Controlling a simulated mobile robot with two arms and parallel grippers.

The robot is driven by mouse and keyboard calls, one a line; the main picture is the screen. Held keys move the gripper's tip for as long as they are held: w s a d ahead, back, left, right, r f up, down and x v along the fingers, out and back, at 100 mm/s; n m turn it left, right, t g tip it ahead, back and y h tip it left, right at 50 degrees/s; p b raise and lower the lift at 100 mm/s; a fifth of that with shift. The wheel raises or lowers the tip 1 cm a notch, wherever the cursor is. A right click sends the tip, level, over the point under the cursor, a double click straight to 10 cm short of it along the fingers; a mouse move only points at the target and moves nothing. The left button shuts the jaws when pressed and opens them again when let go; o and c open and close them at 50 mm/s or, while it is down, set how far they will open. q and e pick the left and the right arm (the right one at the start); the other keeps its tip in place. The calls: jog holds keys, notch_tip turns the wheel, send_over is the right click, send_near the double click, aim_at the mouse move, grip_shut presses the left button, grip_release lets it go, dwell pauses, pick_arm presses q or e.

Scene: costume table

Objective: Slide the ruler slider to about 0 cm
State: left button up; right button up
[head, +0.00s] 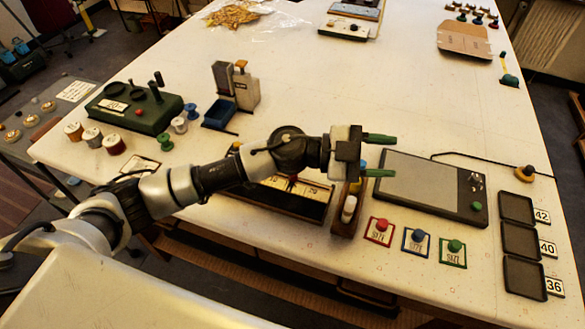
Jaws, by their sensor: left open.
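My left gripper (381,155) reaches in from the left across the table. Its two green fingers are apart, with nothing between them, above the left edge of the grey tablet. A dark long frame with a pale numbered scale (310,190) lies below my left forearm and looks like the ruler. My arm hides part of its upper edge and left end. A small red piece (293,178) shows at the scale beside the arm; it may be the slider, but its exact reading cannot be told. The gripper is to the right of this scale and apart from it. My right gripper is not in view.
A wooden holder (345,222) with coloured pieces stands just right of the scale. The grey tablet (418,180) lies under the gripper. Red (380,226), blue (417,236) and green (455,246) buttons sit in front. The table's upper middle is clear.

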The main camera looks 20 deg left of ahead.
pick_arm(q)
jog(key=w+a+f+m+g+y, duration=0.2)
jog(key=a+f+m+g+y, duration=0.15)
jog(key=a+f+y, duration=0.2)
jog(key=n+g+y, duration=0.2)
jog(key=n+y, duration=0.2)
jog(key=y, duration=0.5)
send_near(293, 173)
jog(key=shift+t, duration=0.25)
jog(key=p+x, duration=0.2)
jog(key=x, duration=0.7)
jog(key=shift+s+f+p, duration=0.1)
jog(key=shift+s+p, duration=0.05)
jog(key=shift+p, duration=0.25)
jog(key=shift+c, duration=0.3)
grip_shut()
